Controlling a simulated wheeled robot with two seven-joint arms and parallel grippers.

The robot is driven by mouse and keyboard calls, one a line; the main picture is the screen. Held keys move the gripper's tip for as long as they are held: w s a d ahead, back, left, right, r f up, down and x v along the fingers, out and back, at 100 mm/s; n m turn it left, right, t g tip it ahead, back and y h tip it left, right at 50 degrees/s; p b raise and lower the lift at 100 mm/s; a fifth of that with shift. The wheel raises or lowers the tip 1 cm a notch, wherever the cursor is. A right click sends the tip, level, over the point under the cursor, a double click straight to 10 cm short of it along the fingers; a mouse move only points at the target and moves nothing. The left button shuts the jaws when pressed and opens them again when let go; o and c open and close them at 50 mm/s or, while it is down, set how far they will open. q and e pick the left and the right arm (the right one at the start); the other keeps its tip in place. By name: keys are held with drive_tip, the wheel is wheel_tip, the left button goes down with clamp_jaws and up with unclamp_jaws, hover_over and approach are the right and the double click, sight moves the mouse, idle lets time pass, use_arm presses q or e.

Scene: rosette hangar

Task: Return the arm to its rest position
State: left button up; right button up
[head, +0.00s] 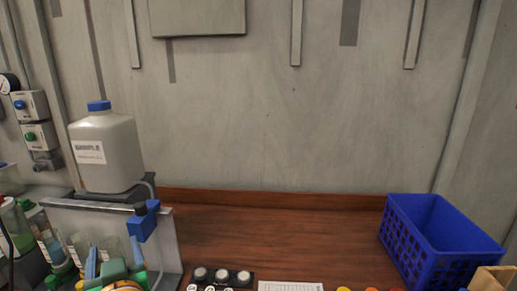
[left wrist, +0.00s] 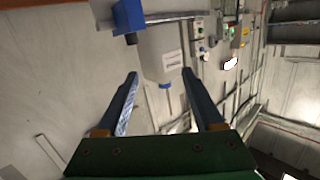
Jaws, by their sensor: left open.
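My left gripper (head: 112,249) is at the bottom left of the head view, in front of a grey upright panel. Its green body and blue fingers show there, partly cut off by the frame edge. In the left wrist view the left gripper (left wrist: 160,73) has its two blue fingers spread wide with nothing between them. Beyond the fingertips is a white bottle (left wrist: 158,48) with a blue cap, apart from them as far as I can tell. My right gripper is in neither view.
The bottle (head: 108,155) stands on a dark stand behind the panel (head: 163,255), which carries a blue block (head: 143,226). Several small bottles (head: 45,237) are at left. A blue crate (head: 408,242) stands at right. Round pale pieces (head: 222,275) lie in front. The mid-table is clear.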

use_arm(q)
wheel_tip(320, 180, down, 8)
drive_tip(key=d+f+m+g+h, duration=0.1)
drive_tip(key=d+m+h, duration=0.1)
drive_tip(key=h, duration=0.1)
drive_tip(key=s+d+f+m+g+h, duration=0.3)
drive_tip(key=s+f+g, duration=0.1)
drive_tip(key=s+f, duration=0.55)
drive_tip(key=s+d+f+m+g+h, duration=0.35)
drive_tip(key=s+f, duration=0.45)
drive_tip(key=f, duration=0.3)
drive_tip(key=s+f+g+b, duration=0.35)
drive_tip(key=f+b, duration=0.25)
drive_tip(key=f, duration=1.7)
drive_tip(key=s+a+f+b, duration=0.2)
drive_tip(key=s+f+b, duration=0.2)
drive_tip(key=s+f, duration=0.8)
wheel_tip(320, 180, down, 3)
drive_tip(key=shift+s+r, duration=0.2)
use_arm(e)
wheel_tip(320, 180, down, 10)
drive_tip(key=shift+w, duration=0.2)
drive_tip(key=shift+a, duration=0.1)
use_arm(q)
drive_tip(key=shift+d, duration=0.1)
